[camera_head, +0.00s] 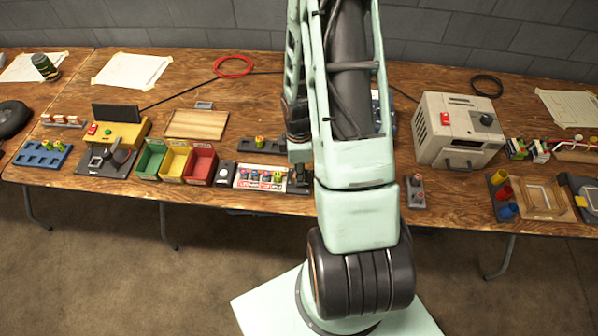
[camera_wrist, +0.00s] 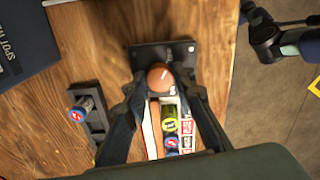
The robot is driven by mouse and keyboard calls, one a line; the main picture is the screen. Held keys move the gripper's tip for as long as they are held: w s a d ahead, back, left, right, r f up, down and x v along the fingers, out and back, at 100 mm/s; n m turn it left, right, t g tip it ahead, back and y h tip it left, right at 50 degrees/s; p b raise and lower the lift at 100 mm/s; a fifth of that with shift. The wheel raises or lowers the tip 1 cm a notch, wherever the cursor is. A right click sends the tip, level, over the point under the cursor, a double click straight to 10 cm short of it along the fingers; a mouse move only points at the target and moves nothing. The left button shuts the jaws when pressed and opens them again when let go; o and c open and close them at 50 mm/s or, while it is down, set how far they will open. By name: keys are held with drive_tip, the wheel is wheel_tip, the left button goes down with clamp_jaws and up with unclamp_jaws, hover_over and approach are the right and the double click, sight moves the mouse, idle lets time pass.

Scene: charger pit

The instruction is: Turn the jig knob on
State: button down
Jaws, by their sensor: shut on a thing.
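The jig knob (camera_wrist: 159,76) is a round orange-brown knob with a short pale mark. It stands on a dark jig plate (camera_wrist: 180,52) near the top middle of the wrist view. My gripper (camera_wrist: 162,83) reaches down with its two dark fingers on either side of the knob and is shut on it. Behind the knob, a row of batteries with a yellow-green cap (camera_wrist: 170,125) and a blue cap (camera_wrist: 171,142) lies between the fingers. In the head view my arm hides much of this area, and the knob cannot be made out.
A dark holder (camera_wrist: 96,127) with one blue battery (camera_wrist: 82,112) lies left of the jig in the wrist view. The table edge is close on the right. In the head view, red, yellow and green bins (camera_head: 200,163) stand left and a pale machine (camera_head: 458,130) right.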

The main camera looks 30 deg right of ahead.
drive_tip(key=m+b, duration=0.2)
drive_tip(key=m, duration=0.1)
drive_tip(key=shift+f, duration=0.15)
drive_tip(key=m+b, duration=0.1)
drive_tip(key=m, duration=0.3)
drive_tip(key=shift+b, duration=0.4)
drive_tip(key=m+b, duration=0.1)
drive_tip(key=m, duration=0.2)
drive_tip(key=shift+b, duration=0.3)
drive_tip(key=m+b, duration=0.1)
drive_tip(key=m, duration=0.3)
drive_tip(key=shift+a, duration=0.1)
drive_tip(key=m+b, duration=0.1)
drive_tip(key=m, duration=0.3)
drive_tip(key=shift+m, duration=0.3)
drive_tip(key=m, duration=0.5)
drive_tip(key=shift+r, duration=0.2)
